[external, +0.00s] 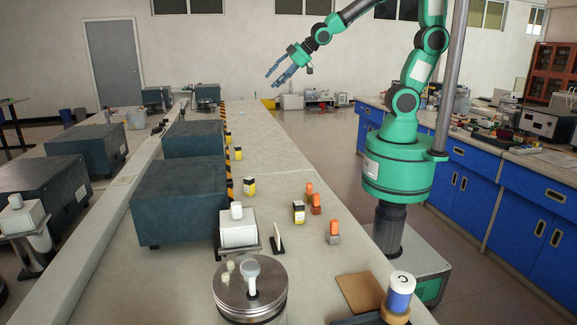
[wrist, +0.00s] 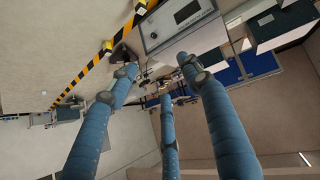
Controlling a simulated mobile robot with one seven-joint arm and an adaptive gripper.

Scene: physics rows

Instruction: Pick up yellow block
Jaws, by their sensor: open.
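Several small yellow items with dark parts stand on the long bench. I cannot tell which is the yellow block. My gripper (external: 273,77) is open and empty, raised above the far part of the bench. Its blue fingers (wrist: 158,78) are spread in the wrist view.
Dark boxes (external: 179,200) line the bench's left side. Orange-and-grey pieces (external: 333,231) stand near the right edge. A white device (external: 238,230) and a round metal instrument (external: 250,290) are in front. The bench's far middle (external: 262,140) is clear.

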